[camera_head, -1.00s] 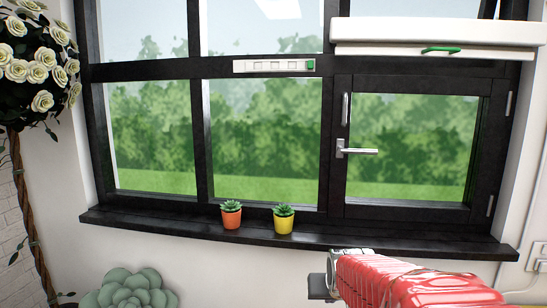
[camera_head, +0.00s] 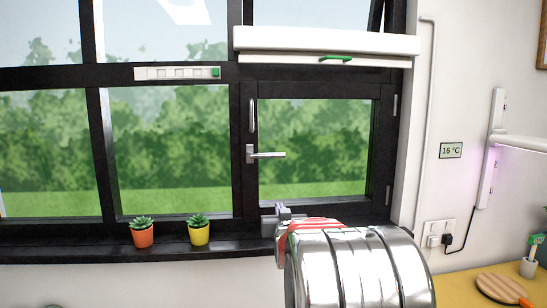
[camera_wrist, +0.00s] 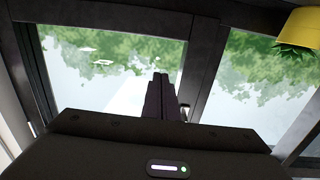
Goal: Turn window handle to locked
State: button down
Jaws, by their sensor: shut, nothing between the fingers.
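The window handle (camera_head: 266,155) is a pale metal lever on the left side of the small black-framed casement (camera_head: 312,87) in the head view. Its lever lies horizontal, pointing right. My gripper (camera_head: 281,208) is below the handle, near the casement's lower left, apart from the handle in the picture; its depth to the window is hard to judge. My arm hides part of the sill. In the wrist view my gripper (camera_wrist: 160,78) shows dark fingers, close together and empty, before the glass. I cannot clearly make out the handle there.
An orange pot (camera_head: 143,236) and a yellow pot (camera_head: 199,233) with succulents stand on the black sill (camera_head: 60,248), left of my gripper. A white blind box (camera_head: 325,43) hangs above the casement. A yellow table (camera_head: 458,287) stands at the lower right.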

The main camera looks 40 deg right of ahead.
aim_at(276, 156)
notch_tip(276, 156, up, 15)
jog(key=s+a+t+h, duration=0.1)
jog(key=t+h, duration=0.1)
jog(key=t, duration=0.4)
jog(key=shift+a+f+h, duration=0.2)
jog(key=shift+a+h, duration=0.05)
jog(key=shift+h, duration=0.05)
jog(key=shift+w, duration=0.1)
jog(key=shift+w+d+r, duration=0.2)
jog(key=shift+w+d, duration=0.65)
jog(key=shift+w, duration=0.45)
jog(key=shift+w+d+r, duration=0.15)
jog(key=shift+w+d, duration=0.65)
jog(key=shift+w, duration=0.5)
jog(key=shift+w+d+r, duration=0.2)
jog(key=shift+w+d, duration=0.65)
jog(key=shift+w, duration=0.45)
jog(key=shift+s+d, duration=0.1)
jog(key=shift+d, duration=0.05)
jog(key=shift+f+g+h, duration=0.15)
jog(key=shift+g+h, duration=0.15)
jog(key=shift+g, duration=0.1)
